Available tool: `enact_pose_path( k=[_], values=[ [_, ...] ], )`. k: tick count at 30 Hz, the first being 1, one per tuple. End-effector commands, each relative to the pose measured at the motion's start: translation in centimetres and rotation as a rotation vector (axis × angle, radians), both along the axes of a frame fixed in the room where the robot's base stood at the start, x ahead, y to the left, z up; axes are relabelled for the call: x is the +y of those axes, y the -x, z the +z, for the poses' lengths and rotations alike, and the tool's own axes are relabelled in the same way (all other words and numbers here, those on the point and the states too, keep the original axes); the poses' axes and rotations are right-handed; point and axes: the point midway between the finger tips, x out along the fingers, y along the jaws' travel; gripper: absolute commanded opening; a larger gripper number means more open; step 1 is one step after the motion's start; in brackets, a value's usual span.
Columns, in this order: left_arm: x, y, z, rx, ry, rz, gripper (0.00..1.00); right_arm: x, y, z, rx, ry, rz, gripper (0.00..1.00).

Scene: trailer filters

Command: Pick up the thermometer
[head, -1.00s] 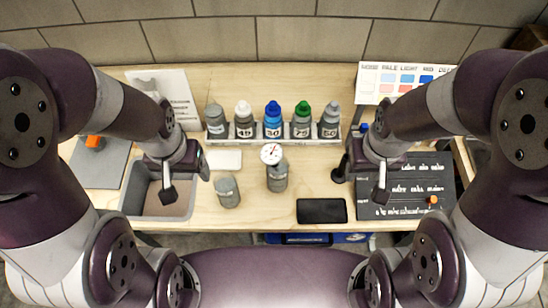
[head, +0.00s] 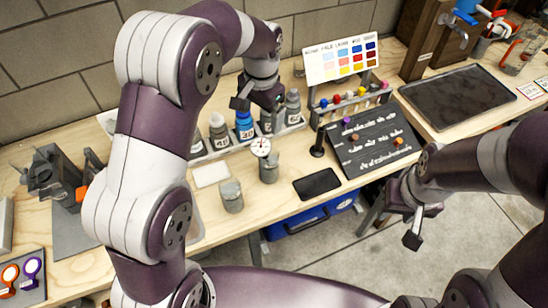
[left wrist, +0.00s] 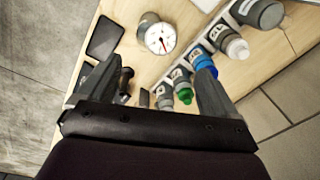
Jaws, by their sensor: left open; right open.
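The thermometer, with a round white dial (head: 261,146) and a red needle, stands upright in a grey jar (head: 269,170) on the wooden table. Its dial also shows in the left wrist view (left wrist: 160,38), beyond and between my fingers. My left gripper (head: 260,103) is open and empty, above the row of bottles and behind the thermometer in the head view. Its spread fingers show in the left wrist view (left wrist: 148,85). My right gripper (head: 392,232) is open and empty, low at the right, in front of the table edge.
A rack of bottles (head: 217,135) stands behind the thermometer; my left gripper partly hides it. Nearby are another grey jar (head: 231,197), a white pad (head: 211,173), a black phone-like slab (head: 317,184), a dark upright post (head: 318,142) and a black lettered board (head: 372,145).

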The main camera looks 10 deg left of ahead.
Motion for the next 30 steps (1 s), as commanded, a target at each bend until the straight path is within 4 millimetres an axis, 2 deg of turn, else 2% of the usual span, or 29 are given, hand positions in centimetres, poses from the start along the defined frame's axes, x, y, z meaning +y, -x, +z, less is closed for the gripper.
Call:
enact_pose_path(
  k=[7, 14, 19, 22, 28, 30],
  values=[
    [0.3, 0.1, -5.2, 0.012, -0.001, -0.009, 0.92, 0.0, 0.0, 1.0, -0.001, 0.000, 0.000, 0.46],
    [0.4, -0.1, -8.2, 0.011, -0.002, -0.009, 0.92, 0.0, 0.0, 1.9, 0.000, 0.000, 0.000, 0.46],
    [0.5, -0.4, -11.4, 0.009, -0.002, -0.009, 0.92, 0.0, 0.0, 2.9, -0.001, 0.000, 0.000, 0.46],
    [0.6, -0.4, -12.3, 0.007, -0.001, -0.009, 0.92, 0.0, 0.0, 2.9, -0.001, 0.000, 0.000, 0.46],
    [0.6, -0.4, -12.5, 0.006, -0.001, -0.009, 0.92, 0.0, 0.0, 2.8, 0.000, 0.000, 0.000, 0.46],
    [0.6, -0.4, -12.5, 0.006, -0.001, -0.009, 0.69, 0.0, 0.0, 2.8, 0.000, 0.000, 0.000, 0.46]
  ],
)
